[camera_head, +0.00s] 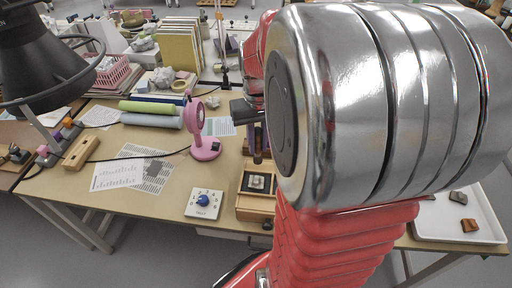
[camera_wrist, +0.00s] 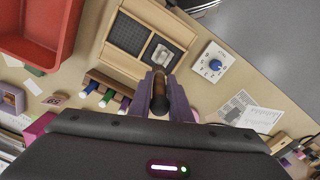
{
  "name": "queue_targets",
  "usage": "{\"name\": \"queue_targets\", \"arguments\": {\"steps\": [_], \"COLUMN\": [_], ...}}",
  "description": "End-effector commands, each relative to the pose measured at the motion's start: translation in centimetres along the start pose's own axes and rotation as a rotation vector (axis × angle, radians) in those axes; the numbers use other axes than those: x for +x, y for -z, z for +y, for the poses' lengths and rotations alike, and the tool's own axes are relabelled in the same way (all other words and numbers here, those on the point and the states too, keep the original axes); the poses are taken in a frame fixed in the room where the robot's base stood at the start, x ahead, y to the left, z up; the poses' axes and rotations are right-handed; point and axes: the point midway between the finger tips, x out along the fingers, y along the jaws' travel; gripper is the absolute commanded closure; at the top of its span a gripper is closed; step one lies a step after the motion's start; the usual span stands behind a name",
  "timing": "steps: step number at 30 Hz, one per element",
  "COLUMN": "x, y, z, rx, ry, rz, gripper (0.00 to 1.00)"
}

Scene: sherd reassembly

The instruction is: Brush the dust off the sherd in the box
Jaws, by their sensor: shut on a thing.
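The wooden box (camera_head: 256,208) stands on the table in the head view, partly hidden by my arm. It also shows in the wrist view (camera_wrist: 122,66), with dark square compartments. The pale sherd (camera_head: 257,182) lies on a dark pad in one compartment, and it shows in the wrist view (camera_wrist: 162,55). My gripper (camera_wrist: 160,88) has purple fingers shut on a brown brush-like tool (camera_wrist: 160,102), seen almost end-on just beside the sherd's compartment in the picture. Whether the tool touches the sherd cannot be told. In the head view my arm hides most of the gripper and tool.
A white dial box (camera_head: 204,203) with a blue knob and a pink fan-like device (camera_head: 204,142) stand left of the box. A rack (camera_wrist: 108,90) of coloured handles and a red tray (camera_wrist: 62,48) lie nearby. A white tray (camera_head: 480,228) holds two sherds at right.

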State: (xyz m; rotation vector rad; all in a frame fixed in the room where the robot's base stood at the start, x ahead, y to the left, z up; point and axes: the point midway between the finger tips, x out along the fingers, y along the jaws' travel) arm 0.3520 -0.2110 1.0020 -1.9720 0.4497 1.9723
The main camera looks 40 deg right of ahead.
Motion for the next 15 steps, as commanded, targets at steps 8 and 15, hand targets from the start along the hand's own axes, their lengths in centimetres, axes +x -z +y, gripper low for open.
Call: {"name": "queue_targets", "arguments": {"steps": [8,15], "x": [2.3,4.2], "y": [-0.1,-0.1], "z": [-0.2,-0.3], "rx": [-0.001,-0.002], "ry": [-0.001,-0.001], "rz": [0.0,0.002], "gripper": [1.0,1.0]}}
